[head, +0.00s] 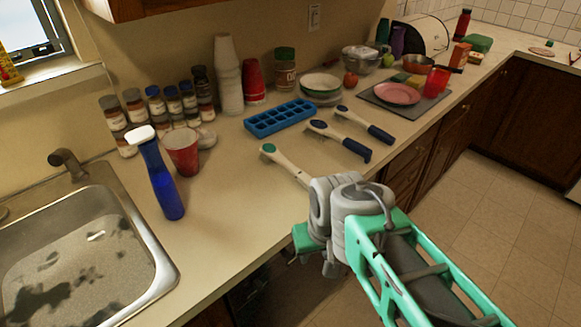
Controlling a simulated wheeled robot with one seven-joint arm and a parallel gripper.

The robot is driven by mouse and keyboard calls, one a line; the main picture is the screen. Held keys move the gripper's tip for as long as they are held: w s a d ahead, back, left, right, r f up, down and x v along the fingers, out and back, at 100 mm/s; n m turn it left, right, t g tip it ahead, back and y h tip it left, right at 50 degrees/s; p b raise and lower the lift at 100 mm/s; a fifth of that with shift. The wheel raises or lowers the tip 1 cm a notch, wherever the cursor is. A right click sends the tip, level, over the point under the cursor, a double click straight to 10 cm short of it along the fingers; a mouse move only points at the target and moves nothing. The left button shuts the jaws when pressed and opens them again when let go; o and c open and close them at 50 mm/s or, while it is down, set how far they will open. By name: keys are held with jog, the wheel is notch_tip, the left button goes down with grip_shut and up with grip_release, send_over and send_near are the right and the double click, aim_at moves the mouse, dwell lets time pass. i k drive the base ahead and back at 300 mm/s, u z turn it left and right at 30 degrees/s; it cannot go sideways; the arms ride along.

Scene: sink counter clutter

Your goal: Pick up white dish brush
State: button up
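A long off-white tool with a green round end (285,162) lies near the counter's front edge, in the middle of the head view. It looks like the white dish brush. Its near end is hidden behind my grey wrist. My gripper (308,240) is at the front edge of the counter, just below and right of that tool. Its fingertips are hidden or too unclear to tell whether they are open or shut, or whether they touch the tool. Two similar tools with dark blue handles and pale heads (340,139) (366,125) lie farther right.
A blue ice tray (280,118) lies behind the tools. Spice jars, stacked cups, and a grey mat with a pink plate (397,93) stand farther back. Counter between sink and tools is clear.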

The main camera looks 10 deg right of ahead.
aim_at(269, 151)
jog(key=u, duration=2.55)
jog(key=k, duration=0.5)
jog(key=z, duration=1.45)
